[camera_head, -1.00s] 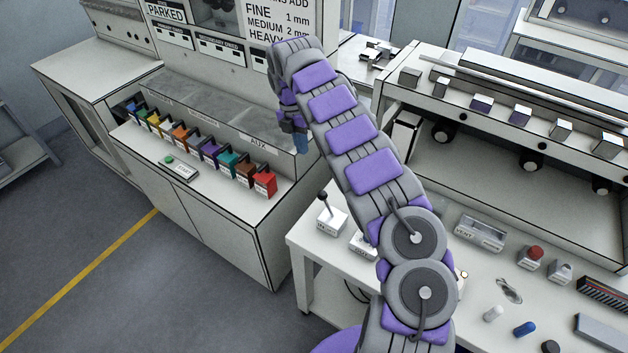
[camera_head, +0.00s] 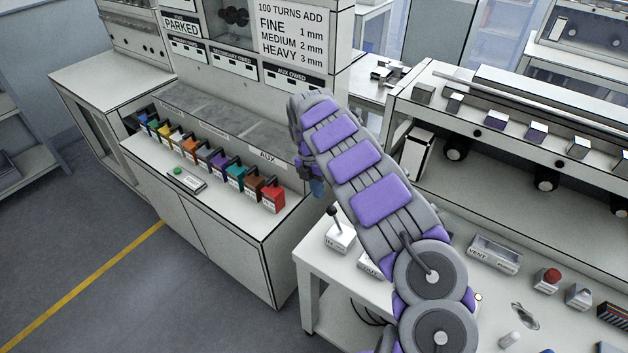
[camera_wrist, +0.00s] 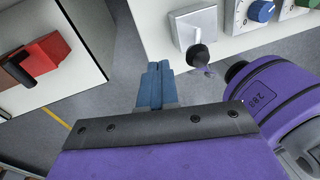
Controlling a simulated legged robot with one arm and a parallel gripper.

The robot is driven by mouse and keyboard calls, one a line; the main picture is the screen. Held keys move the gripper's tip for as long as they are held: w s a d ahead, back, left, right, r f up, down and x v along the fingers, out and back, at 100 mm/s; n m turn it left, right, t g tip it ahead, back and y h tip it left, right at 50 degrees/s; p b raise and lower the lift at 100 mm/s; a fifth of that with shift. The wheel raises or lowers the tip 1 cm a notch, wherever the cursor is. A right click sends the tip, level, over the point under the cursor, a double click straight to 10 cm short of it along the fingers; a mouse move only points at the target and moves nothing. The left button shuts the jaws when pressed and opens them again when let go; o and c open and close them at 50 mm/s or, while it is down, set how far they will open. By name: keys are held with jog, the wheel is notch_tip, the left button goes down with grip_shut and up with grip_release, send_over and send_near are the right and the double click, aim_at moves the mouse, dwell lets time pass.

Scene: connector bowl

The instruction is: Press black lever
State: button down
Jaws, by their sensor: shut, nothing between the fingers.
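The black lever (camera_head: 334,213) stands on a small light box (camera_head: 340,240) at the left end of the white bench. In the wrist view the lever's round black knob (camera_wrist: 198,55) shows just right of and ahead of my fingertips, on its pale box (camera_wrist: 195,25). My gripper (camera_wrist: 158,72) has its blue fingers shut together with nothing between them. It is apart from the lever. In the head view my gripper (camera_head: 318,188) hangs above and a little left of the lever, partly hidden behind my arm.
A cabinet with a row of coloured levers, the red one (camera_head: 272,199) nearest, stands to the left. A gap of floor separates it from the bench (camera_head: 315,265). A blue knob (camera_wrist: 262,10) sits right of the lever. A red button (camera_head: 547,279) lies further right.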

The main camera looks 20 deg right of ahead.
aim_at(335, 220)
jog(key=shift+s+d+f+b, duration=0.2)
jog(key=shift+s+d+f, duration=0.1)
jog(key=shift+s, duration=0.4)
jog(key=shift+s+d+f+b, duration=0.15)
jog(key=shift+s+d+f, duration=0.1)
jog(key=shift+s, duration=0.4)
